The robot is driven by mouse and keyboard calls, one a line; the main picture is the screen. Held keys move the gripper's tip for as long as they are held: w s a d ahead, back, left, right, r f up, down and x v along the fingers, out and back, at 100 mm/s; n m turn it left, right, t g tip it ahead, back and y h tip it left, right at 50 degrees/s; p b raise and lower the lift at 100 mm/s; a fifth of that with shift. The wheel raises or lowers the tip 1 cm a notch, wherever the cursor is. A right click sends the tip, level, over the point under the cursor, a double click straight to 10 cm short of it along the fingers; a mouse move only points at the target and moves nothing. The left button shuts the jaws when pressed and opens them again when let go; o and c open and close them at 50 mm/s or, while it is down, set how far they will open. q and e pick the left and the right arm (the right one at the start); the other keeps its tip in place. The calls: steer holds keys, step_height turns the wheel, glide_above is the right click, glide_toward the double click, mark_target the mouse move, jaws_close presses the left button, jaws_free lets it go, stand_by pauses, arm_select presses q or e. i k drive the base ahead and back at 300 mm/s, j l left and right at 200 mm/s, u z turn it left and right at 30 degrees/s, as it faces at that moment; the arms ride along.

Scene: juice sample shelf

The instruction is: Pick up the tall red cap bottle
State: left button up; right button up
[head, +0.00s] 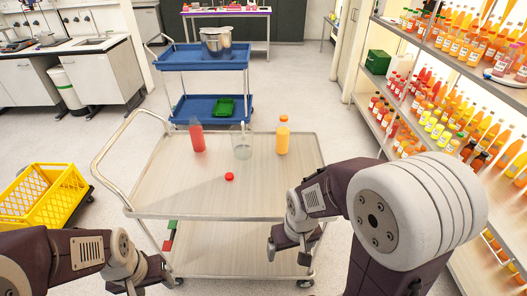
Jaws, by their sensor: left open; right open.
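On the top of the trolley (170,195) stands a bottle of red liquid (197,138), upright at the back left. Its top is too small to make out clearly. A loose red cap (229,177) lies on the trolley top in front of it. A bottle of orange liquid (283,138) with an orange cap stands upright at the back right. My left gripper (152,278) is open, low at the trolley's front left. My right gripper (287,246) is open, at the trolley's front right edge. Both are well apart from the bottles.
A clear vessel (242,148) stands between the two bottles. A curved handle (106,150) rises at the trolley's left. A blue cart (185,57) with a metal pot (216,42) is behind. Shelves of bottles (440,85) line the right. A yellow crate (42,197) is at left.

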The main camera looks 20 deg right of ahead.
mark_target(195, 127)
steer(key=l+u, duration=0.15)
steer(key=l, duration=0.35)
steer(key=l+u, duration=0.15)
steer(key=l, duration=0.4)
steer(key=k+l+u, duration=0.15)
steer(key=l, duration=0.35)
steer(key=l+u, duration=0.15)
steer(key=l, duration=0.35)
steer(key=i+l+u, duration=0.1)
steer(key=l, duration=0.2)
steer(key=i+l+u, duration=0.1)
steer(key=l, duration=0.2)
steer(key=i+l+u, duration=0.15)
steer(key=l, duration=0.2)
steer(key=k+j, duration=0.05)
steer(key=k, duration=0.05)
